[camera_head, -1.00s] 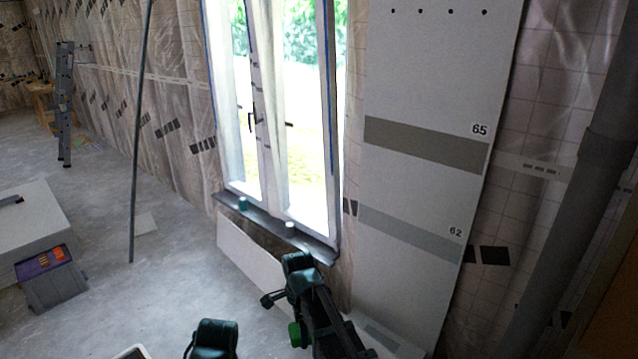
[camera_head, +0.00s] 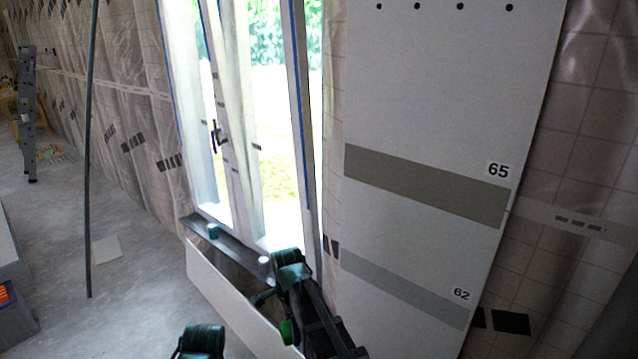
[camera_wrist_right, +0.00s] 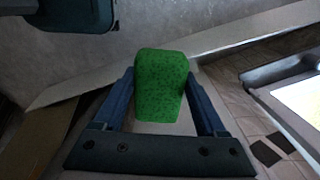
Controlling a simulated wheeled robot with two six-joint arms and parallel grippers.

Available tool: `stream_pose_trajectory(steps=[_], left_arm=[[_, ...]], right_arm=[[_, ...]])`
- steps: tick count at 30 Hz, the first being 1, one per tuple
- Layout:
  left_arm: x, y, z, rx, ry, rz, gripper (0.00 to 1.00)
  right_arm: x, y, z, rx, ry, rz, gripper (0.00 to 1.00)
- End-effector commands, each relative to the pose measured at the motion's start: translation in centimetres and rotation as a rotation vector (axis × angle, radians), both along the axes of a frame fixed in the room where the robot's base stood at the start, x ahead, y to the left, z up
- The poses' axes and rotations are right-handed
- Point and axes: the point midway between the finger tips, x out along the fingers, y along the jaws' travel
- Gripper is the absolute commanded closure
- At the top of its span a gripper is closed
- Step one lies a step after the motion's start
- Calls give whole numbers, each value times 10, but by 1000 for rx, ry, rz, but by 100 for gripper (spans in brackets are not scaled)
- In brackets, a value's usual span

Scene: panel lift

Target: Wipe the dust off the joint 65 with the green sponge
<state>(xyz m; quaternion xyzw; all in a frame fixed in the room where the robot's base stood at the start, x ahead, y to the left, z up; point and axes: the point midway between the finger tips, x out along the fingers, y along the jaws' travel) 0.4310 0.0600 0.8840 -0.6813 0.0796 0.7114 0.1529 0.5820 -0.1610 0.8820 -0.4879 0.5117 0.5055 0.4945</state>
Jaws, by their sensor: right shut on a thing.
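The joint 65 (camera_head: 425,186) is a grey-brown band across the tall white panel, with the label 65 at its right end. My right gripper (camera_head: 287,330) is low in front of the window, left of the panel and well below the joint. It is shut on the green sponge, and the sponge (camera_wrist_right: 161,84) shows between its fingers in the right wrist view. In the head view only a small green part of the sponge shows. At the bottom of the head view a dark part of my left arm (camera_head: 202,341) shows, but its gripper fingers do not.
A second, lighter band, joint 62 (camera_head: 400,289), crosses the panel lower down. The window sill (camera_head: 235,240) holds a small teal item (camera_head: 213,231) and a white one (camera_head: 264,262). A thin pole (camera_head: 90,150) stands at left. Open floor lies at the left.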

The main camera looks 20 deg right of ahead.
Motion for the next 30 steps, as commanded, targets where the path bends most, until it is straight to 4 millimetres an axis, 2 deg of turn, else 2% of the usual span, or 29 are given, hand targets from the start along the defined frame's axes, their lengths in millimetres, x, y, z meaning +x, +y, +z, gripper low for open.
stream_pose_trajectory(steps=[1, 6, 14, 17, 22, 27, 30], left_arm=[[0, 0, 7, 0, 0, 0, 43], [0, 0, 24, 0, 0, 0, 43], [0, 0, 45, 0, 0, 0, 43], [0, 0, 53, 0, 0, 0, 43], [0, 0, 71, 0, 0, 0, 43], [0, 0, 85, 0, 0, 0, 43], [0, 0, 92, 0, 0, 0, 43]], right_arm=[[18, -11, 7, -1, 30, 43, 71], [65, -58, 31, -34, 224, 344, 71], [112, -112, 89, -278, 572, 908, 71], [128, -129, 120, -448, 682, 1126, 71], [162, -156, 192, -862, 823, 1474, 71], [206, -168, 257, -1238, 876, 1623, 71], [228, -169, 285, -1387, 889, 1637, 71]])
